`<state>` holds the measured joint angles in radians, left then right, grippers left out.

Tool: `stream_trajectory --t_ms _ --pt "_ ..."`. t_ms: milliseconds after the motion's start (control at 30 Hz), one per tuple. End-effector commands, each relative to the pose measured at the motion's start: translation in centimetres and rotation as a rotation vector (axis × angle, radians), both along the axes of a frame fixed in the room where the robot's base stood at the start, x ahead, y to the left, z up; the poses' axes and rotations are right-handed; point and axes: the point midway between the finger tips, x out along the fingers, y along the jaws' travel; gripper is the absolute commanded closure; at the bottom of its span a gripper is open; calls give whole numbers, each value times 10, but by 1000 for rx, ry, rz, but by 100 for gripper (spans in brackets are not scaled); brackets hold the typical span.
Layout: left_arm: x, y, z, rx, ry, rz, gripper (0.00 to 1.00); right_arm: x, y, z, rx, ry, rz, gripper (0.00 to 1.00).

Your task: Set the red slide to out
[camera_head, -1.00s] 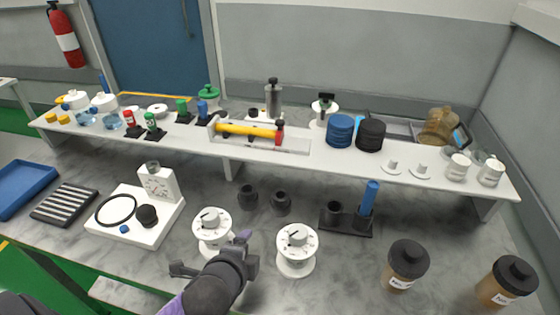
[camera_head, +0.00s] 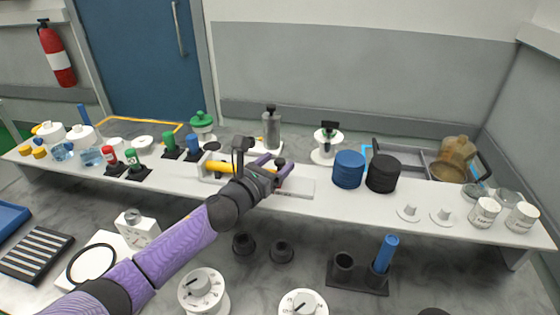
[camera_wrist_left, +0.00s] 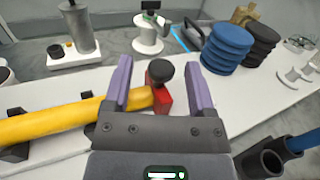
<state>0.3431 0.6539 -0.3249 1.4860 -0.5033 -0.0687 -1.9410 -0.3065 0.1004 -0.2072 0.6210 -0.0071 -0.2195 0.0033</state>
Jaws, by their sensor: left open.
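The red slide (camera_wrist_left: 165,98) is a small red block with a black knob on top, at the right end of a yellow cylinder (camera_wrist_left: 75,117) on a pale base. In the wrist view it shows between the two purple fingers of my left gripper (camera_wrist_left: 159,72), nearer the left finger. The fingers are apart, and no contact with the slide is visible. In the head view my left gripper (camera_head: 262,158) is over the right end of the yellow cylinder (camera_head: 218,167) and mostly hides the slide. My right gripper is not in view.
A grey cylinder (camera_head: 271,130) on a white base stands behind the slide. Stacked blue discs (camera_head: 348,169) and black discs (camera_head: 382,173) stand to the right. Green and blue knobbed pieces sit to the left. Two white dials (camera_head: 203,290) are on the lower counter in front.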

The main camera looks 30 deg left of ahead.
Motion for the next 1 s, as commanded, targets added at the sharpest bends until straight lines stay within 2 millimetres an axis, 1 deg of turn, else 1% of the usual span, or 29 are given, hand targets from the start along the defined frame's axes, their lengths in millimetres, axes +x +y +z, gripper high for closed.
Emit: stream_trajectory --t_ms 33,167,433,467,500,567,600,667,700,767,800,1000 --pt "6 -1 -1 -1 -1 0 28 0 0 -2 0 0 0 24" --pt "16 -3 -1 -1 0 -1 28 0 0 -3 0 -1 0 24" --pt "17 -3 0 -2 1 -1 28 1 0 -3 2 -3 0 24" --pt "17 -3 0 -2 1 -1 34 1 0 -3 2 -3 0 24" --pt "17 -3 0 -2 1 -1 43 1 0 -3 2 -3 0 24" --pt "17 -3 0 -2 1 -1 56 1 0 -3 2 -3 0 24" --pt "17 -3 0 -2 1 -1 64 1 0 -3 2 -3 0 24" --pt "17 -3 0 -2 1 -1 77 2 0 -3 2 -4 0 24" --pt "17 -3 0 -2 1 -1 85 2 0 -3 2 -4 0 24" --pt "17 -3 0 -2 1 -1 98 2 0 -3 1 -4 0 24" --pt "17 -3 0 -2 1 -1 100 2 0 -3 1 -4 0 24" --pt "17 -3 0 -2 1 -1 100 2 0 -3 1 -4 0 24"
